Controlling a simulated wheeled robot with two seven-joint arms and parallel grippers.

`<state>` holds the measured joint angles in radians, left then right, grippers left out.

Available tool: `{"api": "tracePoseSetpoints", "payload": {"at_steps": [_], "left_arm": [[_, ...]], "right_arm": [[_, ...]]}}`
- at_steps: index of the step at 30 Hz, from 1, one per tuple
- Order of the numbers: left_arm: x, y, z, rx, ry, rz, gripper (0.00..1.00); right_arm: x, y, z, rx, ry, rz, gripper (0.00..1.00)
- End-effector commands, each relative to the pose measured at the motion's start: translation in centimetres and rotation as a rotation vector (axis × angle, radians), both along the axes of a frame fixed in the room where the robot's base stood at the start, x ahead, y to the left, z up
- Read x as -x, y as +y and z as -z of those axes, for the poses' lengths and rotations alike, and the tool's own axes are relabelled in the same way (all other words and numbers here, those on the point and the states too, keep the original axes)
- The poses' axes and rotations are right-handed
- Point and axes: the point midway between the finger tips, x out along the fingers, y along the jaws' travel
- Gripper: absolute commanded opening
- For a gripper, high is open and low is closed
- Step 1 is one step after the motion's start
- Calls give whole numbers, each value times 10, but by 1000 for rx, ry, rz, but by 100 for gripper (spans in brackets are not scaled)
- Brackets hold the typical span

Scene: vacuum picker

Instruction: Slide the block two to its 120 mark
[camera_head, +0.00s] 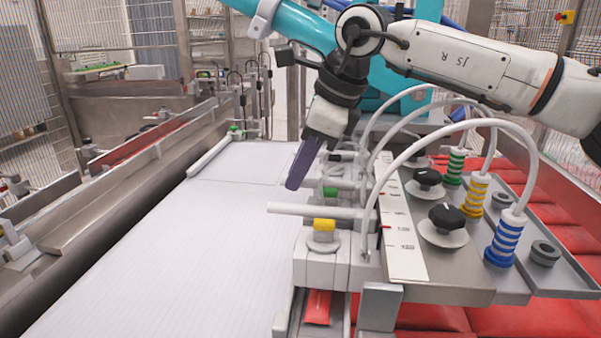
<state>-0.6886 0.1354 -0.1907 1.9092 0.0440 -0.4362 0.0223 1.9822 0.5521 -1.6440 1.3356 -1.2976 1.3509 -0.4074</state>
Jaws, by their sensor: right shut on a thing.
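A row of grey sliding blocks with white rods reaching left stands along the right edge of the pale bed. The nearest block (324,240) has a yellow cap. The one behind it, the green-capped block (330,192), has its rod end at my purple fingers. My right gripper (294,185) is shut, pointing down, with its tips at the left end of that rod; the fingers hide the contact itself. A white scale strip (405,262) with printed numbers and red marks runs beside the blocks; the numbers are too small to read surely. My left gripper is not in view.
White hoses (522,160) arch from the blocks to yellow, green and blue ringed fittings. Black knobs (446,217) stand on the metal panel. Red cushions (560,320) lie below at right.

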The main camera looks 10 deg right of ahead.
Motion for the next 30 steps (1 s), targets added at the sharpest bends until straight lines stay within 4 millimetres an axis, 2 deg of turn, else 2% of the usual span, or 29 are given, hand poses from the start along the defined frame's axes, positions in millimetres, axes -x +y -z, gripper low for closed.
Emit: {"api": "tracePoseSetpoints", "payload": {"at_steps": [7, 8, 11, 22, 26, 30], "left_arm": [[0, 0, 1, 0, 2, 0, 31], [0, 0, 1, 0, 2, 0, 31], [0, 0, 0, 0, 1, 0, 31], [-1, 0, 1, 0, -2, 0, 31], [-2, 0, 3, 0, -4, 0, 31], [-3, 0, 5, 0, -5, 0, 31]], "right_arm": [[5, 3, 0, -3, 11, -6, 0], [5, 3, 0, -3, 12, -6, 17], [5, 3, 0, -2, 11, -5, 33], [5, 0, -5, -2, 6, -2, 33], [10, -5, -22, -5, 4, -2, 33], [20, -13, -48, -5, 5, -3, 33]]}}
